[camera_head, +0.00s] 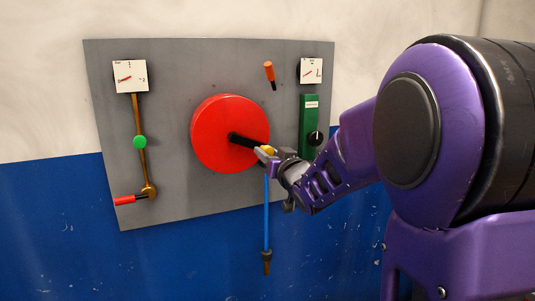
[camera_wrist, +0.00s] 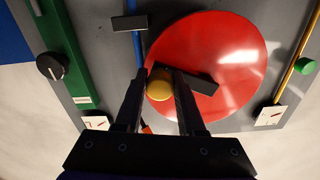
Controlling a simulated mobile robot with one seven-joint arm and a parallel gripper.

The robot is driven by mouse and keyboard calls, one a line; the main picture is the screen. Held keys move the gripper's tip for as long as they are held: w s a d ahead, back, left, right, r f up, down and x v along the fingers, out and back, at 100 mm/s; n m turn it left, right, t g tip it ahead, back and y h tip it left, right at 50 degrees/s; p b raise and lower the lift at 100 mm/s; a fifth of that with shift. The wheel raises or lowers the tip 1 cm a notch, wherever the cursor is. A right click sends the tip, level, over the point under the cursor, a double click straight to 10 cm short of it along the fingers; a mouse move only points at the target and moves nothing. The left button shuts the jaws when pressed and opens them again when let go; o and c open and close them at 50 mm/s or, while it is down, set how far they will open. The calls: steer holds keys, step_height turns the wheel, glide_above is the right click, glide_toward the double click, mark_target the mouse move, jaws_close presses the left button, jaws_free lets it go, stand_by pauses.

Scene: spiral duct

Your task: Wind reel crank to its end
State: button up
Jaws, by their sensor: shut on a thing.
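The red reel (camera_head: 215,133) is a large disc on a grey wall panel. Its black crank arm (camera_head: 245,140) runs from the hub to the right and slightly down. The crank's yellow knob (camera_head: 267,150) is at the arm's outer end. My gripper (camera_head: 272,154) is shut on the knob, at the reel's right edge. In the wrist view the yellow knob (camera_wrist: 159,86) sits between the two black fingers of my gripper (camera_wrist: 161,82), with the crank arm (camera_wrist: 195,80) behind them on the reel (camera_wrist: 215,55). The fingers hide part of the knob.
A blue cord (camera_head: 267,212) hangs below my gripper with a dark end piece (camera_head: 266,262).

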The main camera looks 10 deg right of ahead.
jaws_close()
stand_by(1.0)
